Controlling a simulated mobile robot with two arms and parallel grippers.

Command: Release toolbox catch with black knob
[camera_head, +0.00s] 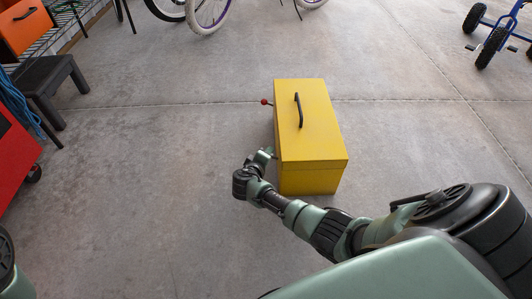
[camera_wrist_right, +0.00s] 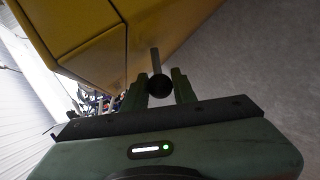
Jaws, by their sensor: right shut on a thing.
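A yellow toolbox (camera_head: 311,130) with a black top handle (camera_head: 299,110) stands on the concrete floor in the middle of the head view. A catch with a red knob (camera_head: 265,101) sticks out of its left side toward the far end. My right gripper (camera_head: 268,153) is at the near part of that left side. In the right wrist view the black knob (camera_wrist_right: 158,84) on a dark stem sits between the fingers of my right gripper (camera_wrist_right: 160,88), which is shut on it. The toolbox (camera_wrist_right: 110,45) fills the upper left there. In the head view the black knob is hidden by the gripper. My left gripper is not in view.
A black stool (camera_head: 45,78) and a red cabinet (camera_head: 14,160) stand at the left. A bicycle wheel (camera_head: 207,12) is at the back, and a blue tricycle (camera_head: 490,40) is at the far right. The floor around the toolbox is clear.

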